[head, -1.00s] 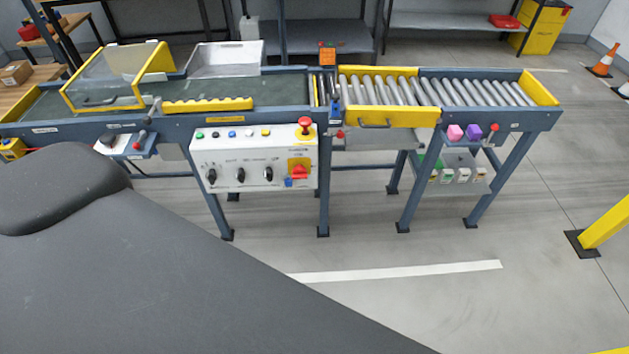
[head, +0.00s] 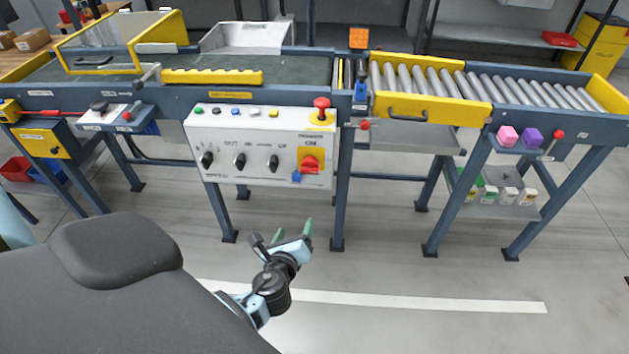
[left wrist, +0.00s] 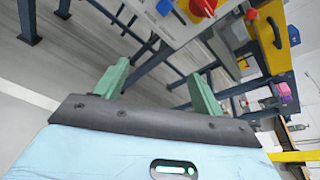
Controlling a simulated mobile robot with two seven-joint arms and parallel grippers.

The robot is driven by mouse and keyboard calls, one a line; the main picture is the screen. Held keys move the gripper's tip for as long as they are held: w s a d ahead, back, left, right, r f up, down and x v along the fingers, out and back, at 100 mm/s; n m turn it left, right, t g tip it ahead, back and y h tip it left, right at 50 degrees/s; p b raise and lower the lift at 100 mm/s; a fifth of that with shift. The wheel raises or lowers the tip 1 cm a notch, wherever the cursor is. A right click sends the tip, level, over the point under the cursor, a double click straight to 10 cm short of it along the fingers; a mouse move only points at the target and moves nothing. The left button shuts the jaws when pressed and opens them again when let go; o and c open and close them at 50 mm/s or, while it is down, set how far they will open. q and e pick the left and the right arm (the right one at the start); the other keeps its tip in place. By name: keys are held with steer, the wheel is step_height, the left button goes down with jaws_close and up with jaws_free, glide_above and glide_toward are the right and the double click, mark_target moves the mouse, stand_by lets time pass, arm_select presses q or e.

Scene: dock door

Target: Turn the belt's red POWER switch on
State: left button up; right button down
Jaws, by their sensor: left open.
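The red POWER switch (head: 310,163) is a red rotary handle on a yellow plate, at the lower right of the white control panel (head: 225,148) on the belt's front. A small blue piece (head: 296,177) sits at its lower left corner. The switch also shows at the top of the left wrist view (left wrist: 200,7). My left gripper (head: 294,229) is below the panel and in front of it, apart from the switch. Its two green fingers (left wrist: 160,85) are spread open with nothing between them. My right gripper is not in view.
Above the switch is a red mushroom button (head: 321,104) on a yellow base. Black knobs and small coloured buttons fill the rest of the panel. A belt leg (head: 341,215) stands right of my gripper. The floor in front is clear.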

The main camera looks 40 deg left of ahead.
mark_target(309, 171)
arm_select(q)
steer(key=w+a+r+m+y+b, duration=0.1)
steer(key=w+a+r, duration=0.1)
steer(key=w, duration=0.2)
steer(key=w+a+r+m+t+y+b, duration=0.1)
steer(key=w+a+r+m+b, duration=0.1)
steer(key=w, duration=0.3)
steer(key=w+a+r+m+t+y+b, duration=0.1)
steer(key=w+a+r+m, duration=0.1)
steer(key=w, duration=0.3)
steer(key=shift+w, duration=0.15)
steer(key=shift+w+a+b, duration=0.3)
steer(key=shift+w+a, duration=0.05)
steer(key=shift+w, duration=0.25)
steer(key=c, duration=1)
